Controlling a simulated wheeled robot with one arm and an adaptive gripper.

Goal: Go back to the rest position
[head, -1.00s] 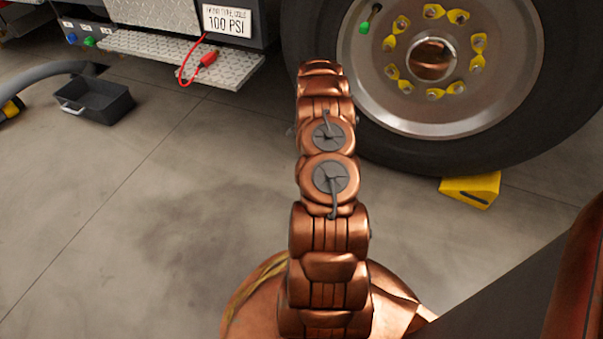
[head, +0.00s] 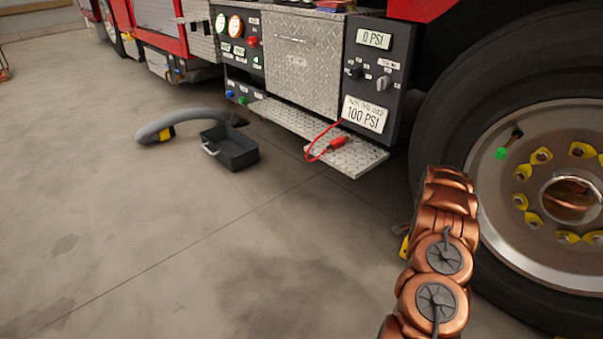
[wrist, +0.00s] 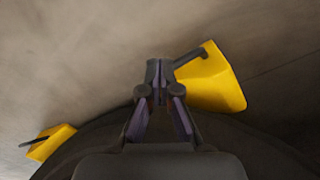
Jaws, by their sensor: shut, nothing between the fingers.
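My gripper (wrist: 157,70) shows in the wrist view with its dark fingers together and nothing held. Its tips lie in the picture just left of a yellow wheel chock (wrist: 215,82) with a dark handle; I cannot tell how far apart they are. A second yellow chock (wrist: 52,143) lies at the lower left of that view. In the head view my copper arm rises at the lower right in front of the truck's big wheel (head: 530,150). My gripper is hidden there behind the arm links.
The head view shows a pump panel (head: 378,62) with "0 PSI" and "100 PSI" signs. A diamond-plate step (head: 350,163) juts out below, with a red cable on it. A black tray (head: 238,152) and grey hose (head: 185,118) lie on the floor. The left floor is clear.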

